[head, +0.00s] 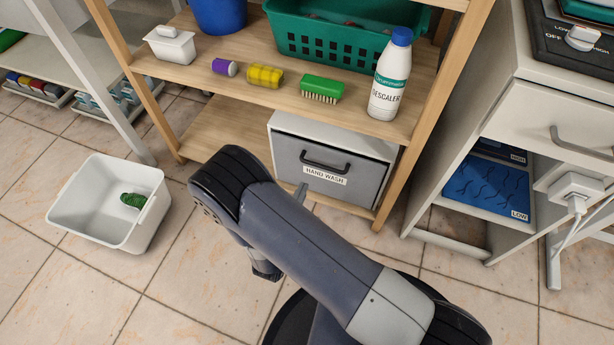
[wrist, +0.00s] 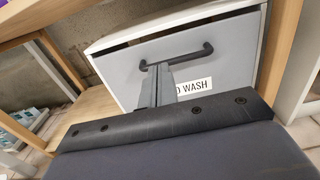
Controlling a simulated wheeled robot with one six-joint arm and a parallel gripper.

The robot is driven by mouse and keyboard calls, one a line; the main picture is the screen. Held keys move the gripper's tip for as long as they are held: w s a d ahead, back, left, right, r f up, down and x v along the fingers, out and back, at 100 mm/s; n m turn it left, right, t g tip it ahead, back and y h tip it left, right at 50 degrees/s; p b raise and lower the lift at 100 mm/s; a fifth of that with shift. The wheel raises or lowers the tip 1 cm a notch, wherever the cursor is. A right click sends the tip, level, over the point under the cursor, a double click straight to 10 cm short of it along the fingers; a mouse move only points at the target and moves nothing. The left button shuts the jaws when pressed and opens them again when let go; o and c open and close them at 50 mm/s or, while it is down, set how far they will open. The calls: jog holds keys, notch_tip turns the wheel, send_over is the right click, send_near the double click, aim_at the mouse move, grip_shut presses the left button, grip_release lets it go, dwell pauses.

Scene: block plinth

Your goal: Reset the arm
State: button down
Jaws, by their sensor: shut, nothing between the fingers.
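My arm reaches across the middle of the head view. My gripper shows in the wrist view (wrist: 160,80), with its two fingers together and nothing between them. In the head view only a small grey part of my gripper (head: 300,192) shows beside the arm; the rest is hidden. The fingers point toward the grey drawer labelled HAND WASH (head: 345,182), which also shows in the wrist view (wrist: 215,65). They overlap its dark handle (wrist: 190,56) in the picture; I cannot tell whether they touch it.
The wooden shelf (head: 225,85) above the drawer holds a descaler bottle (head: 389,82), a green brush (head: 322,88), a yellow roll (head: 265,76) and a purple one (head: 224,67). A white bin (head: 85,222) with a green item (head: 133,200) stands on the floor at left. Open floor lies around it.

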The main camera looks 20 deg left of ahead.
aim_at(321, 148)
jog(key=shift+s, duration=0.55)
jog(key=shift+w, duration=0.15)
jog(key=w, duration=0.4)
jog(key=w+d+b, duration=0.1)
jog(key=w, duration=0.4)
jog(key=w+b, duration=0.1)
jog(key=w, duration=0.3)
jog(key=shift+w+d, duration=0.15)
